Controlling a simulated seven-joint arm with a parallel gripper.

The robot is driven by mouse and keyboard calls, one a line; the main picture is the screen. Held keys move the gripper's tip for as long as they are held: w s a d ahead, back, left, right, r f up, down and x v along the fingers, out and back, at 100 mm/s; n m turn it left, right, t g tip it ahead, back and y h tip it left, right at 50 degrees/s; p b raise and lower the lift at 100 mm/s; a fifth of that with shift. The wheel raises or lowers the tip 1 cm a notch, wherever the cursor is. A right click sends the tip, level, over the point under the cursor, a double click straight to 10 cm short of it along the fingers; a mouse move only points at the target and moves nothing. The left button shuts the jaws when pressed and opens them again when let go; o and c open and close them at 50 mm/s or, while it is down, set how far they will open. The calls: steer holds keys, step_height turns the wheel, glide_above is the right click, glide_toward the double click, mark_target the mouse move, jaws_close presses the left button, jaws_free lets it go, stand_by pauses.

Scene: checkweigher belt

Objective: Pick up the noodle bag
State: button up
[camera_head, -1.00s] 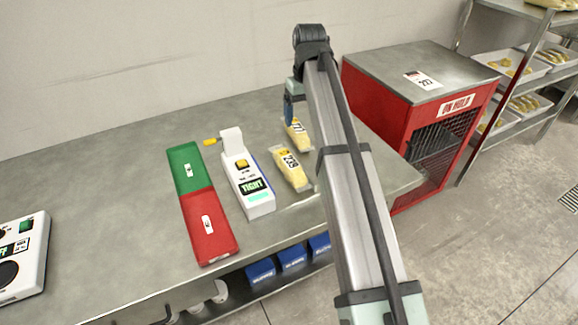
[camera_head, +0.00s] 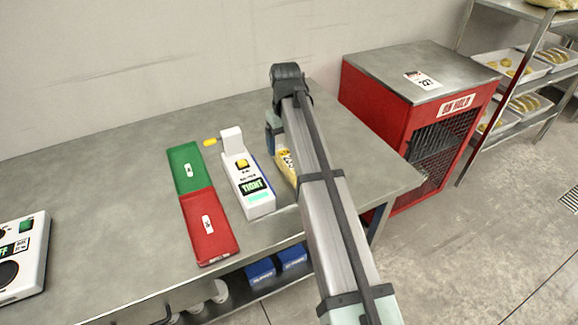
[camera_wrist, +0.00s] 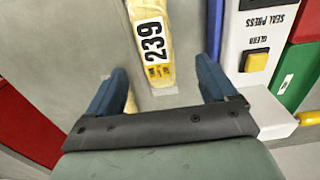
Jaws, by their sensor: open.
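A yellow noodle bag labelled 239 (camera_head: 286,168) lies on the steel table, mostly hidden by my arm in the head view. In the wrist view this bag (camera_wrist: 152,45) lies ahead of my gripper (camera_wrist: 161,70), roughly between the two blue fingers. The fingers are wide apart and nothing is held. A second yellow piece (camera_wrist: 131,103), likely the other bag, shows beside the left finger, mostly hidden. My gripper (camera_head: 272,130) is partly hidden behind my arm in the head view.
The white seal press (camera_head: 247,185) stands just left of the bag and close to the right finger in the wrist view. Green (camera_head: 184,166) and red (camera_head: 208,226) trays lie further left. A red hold cage (camera_head: 400,120) stands at the right.

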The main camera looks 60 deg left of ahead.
mark_target(289, 159)
steer(key=shift+w+d+f, duration=0.15)
steer(key=shift+f, duration=1.2)
steer(key=shift+w+d+f, duration=0.15)
steer(key=shift+f, duration=1.15)
steer(key=shift+c, duration=0.4)
steer(key=c, duration=1.4)
